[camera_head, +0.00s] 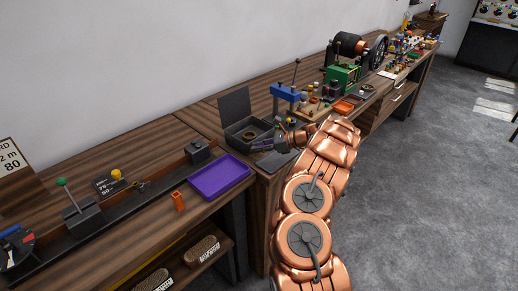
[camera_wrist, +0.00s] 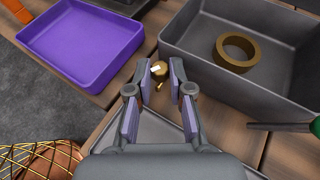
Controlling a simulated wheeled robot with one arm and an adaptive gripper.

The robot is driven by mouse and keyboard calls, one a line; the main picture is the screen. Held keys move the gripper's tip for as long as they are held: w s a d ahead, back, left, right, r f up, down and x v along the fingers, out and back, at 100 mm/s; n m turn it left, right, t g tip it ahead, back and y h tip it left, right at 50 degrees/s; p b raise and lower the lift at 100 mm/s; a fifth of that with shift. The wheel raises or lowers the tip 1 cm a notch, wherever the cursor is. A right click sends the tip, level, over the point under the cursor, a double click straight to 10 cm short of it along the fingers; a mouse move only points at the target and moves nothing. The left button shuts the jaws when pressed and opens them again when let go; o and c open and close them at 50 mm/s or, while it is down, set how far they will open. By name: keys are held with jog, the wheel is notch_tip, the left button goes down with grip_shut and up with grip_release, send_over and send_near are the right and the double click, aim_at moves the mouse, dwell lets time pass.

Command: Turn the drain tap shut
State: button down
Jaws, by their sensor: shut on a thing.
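The drain tap (camera_wrist: 158,70) is a small brass piece with a white mark, beside the near left corner of a grey open box (camera_wrist: 205,75) in the wrist view. My gripper (camera_wrist: 160,75) is shut on the tap, with one finger on each side of it. The fingers partly hide the tap, so I cannot tell how far it is turned. In the head view my gripper (camera_head: 284,138) is at the dark box (camera_head: 236,136) with its raised lid; the tap is too small to make out there.
A brass ring (camera_wrist: 236,47) lies in the box. A purple tray (camera_wrist: 78,42) stands close on the left. In the head view, a blue press (camera_head: 286,92) and a green machine (camera_head: 342,78) stand farther along the bench.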

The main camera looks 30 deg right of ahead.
dwell(0.7)
jog(key=c, duration=1.1)
grip_release()
jog(key=shift+o, duration=0.2)
jog(key=shift+d, duration=0.1)
jog(key=shift+v, duration=3.9)
